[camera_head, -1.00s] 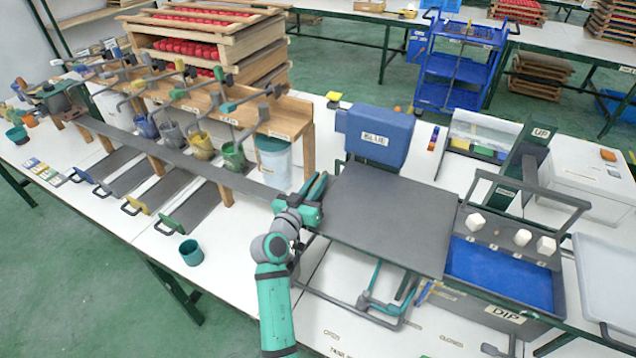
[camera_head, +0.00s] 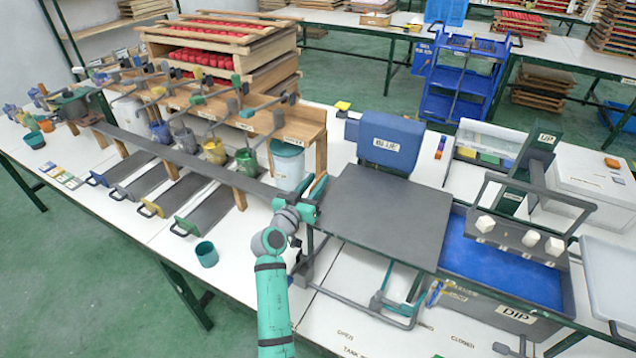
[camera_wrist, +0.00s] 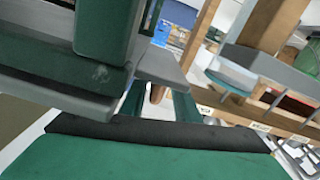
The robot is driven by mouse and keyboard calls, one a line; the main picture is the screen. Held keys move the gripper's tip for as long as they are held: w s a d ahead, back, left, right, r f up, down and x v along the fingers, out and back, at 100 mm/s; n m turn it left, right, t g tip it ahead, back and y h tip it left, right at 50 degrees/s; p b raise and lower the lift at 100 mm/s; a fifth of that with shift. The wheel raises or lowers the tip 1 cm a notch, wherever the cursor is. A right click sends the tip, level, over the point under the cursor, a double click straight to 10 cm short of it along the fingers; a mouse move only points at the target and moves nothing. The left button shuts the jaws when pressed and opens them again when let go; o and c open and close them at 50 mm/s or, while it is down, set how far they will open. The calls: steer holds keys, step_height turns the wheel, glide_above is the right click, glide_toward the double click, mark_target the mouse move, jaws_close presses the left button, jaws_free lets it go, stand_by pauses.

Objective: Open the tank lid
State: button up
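A wide dark grey plate (camera_head: 390,212) lies flat left of the DIP tank (camera_head: 512,318) in the head view; I cannot tell whether it is the lid. The tank's blue inside (camera_head: 500,268) shows, with a grey rack bearing white knobs (camera_head: 530,239) over it. A grey and teal handle-like frame (camera_head: 378,302) sits in front of the plate, near OPEN and CLOSED labels on the table. My gripper (camera_head: 318,188) is at the plate's left edge, small in the head view. In the wrist view, large green and grey parts fill the near field, and I cannot tell contact or opening.
A blue box (camera_head: 390,140) stands behind the plate. A long grey rail (camera_head: 180,155) and wooden frame with paint buckets (camera_head: 247,160) run to the left. A teal cup (camera_head: 207,254) stands near the front edge. A white box (camera_head: 590,190) is at the right.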

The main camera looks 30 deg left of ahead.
steer(key=shift+d, duration=0.1)
steer(key=shift+s, duration=0.35)
steer(key=s, duration=0.7)
steer(key=shift+a, duration=0.2)
steer(key=shift+a, duration=0.1)
